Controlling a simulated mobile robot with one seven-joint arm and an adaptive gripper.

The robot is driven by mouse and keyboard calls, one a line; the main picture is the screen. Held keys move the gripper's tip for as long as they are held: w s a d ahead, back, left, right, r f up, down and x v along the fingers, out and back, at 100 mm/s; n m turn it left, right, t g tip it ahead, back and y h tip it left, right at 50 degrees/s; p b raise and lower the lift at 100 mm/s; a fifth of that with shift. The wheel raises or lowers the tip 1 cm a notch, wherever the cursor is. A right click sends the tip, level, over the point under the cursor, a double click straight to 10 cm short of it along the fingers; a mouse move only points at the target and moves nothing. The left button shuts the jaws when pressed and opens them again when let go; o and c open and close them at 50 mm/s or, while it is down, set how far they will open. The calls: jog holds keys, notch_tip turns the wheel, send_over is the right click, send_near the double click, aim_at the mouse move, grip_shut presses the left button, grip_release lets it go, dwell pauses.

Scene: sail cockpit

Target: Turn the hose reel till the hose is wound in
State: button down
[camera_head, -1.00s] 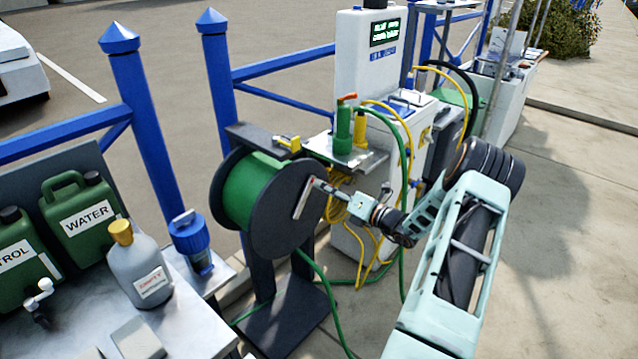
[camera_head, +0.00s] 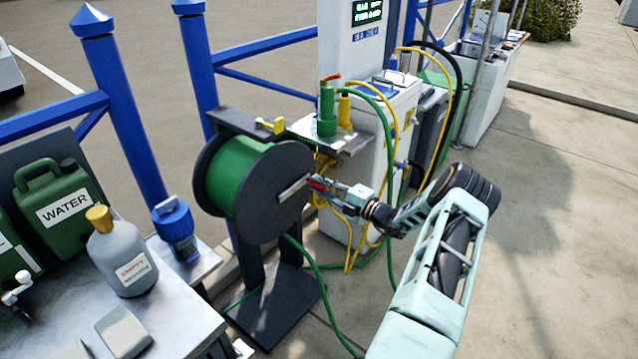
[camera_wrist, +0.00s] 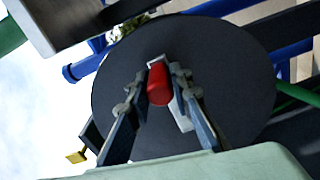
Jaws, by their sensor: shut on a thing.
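The hose reel (camera_head: 272,205) is a dark drum with round black side plates and green hose (camera_head: 232,172) wound on it. A green hose end (camera_head: 318,290) runs from under it along the ground to the right. A pale crank arm (camera_head: 292,190) crosses the near plate and carries a red handle (camera_wrist: 158,84). My gripper (camera_head: 318,184) is shut on the red handle from the right. In the wrist view my gripper's two fingers (camera_wrist: 158,92) lie on both sides of the handle, with the plate filling the background.
A metal bench (camera_head: 190,322) with a water can (camera_head: 66,205) and a grey bottle (camera_head: 122,255) stands at the left. A white service pillar (camera_head: 365,150) with yellow hoses stands behind. Blue railings (camera_head: 125,130) run behind. Open paving lies at the right.

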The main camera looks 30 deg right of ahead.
jog(key=shift+f+m, duration=0.3)
jog(key=shift+f, duration=0.2)
jog(key=shift+f+b, duration=0.4)
jog(key=shift+f, duration=0.3)
jog(key=shift+s+a, duration=0.1)
jog(key=shift+a, duration=0.05)
jog(key=c, duration=1.8)
grip_release()
jog(key=shift+o, duration=0.3)
jog(key=shift+r, duration=0.1)
jog(key=v, duration=1.2)
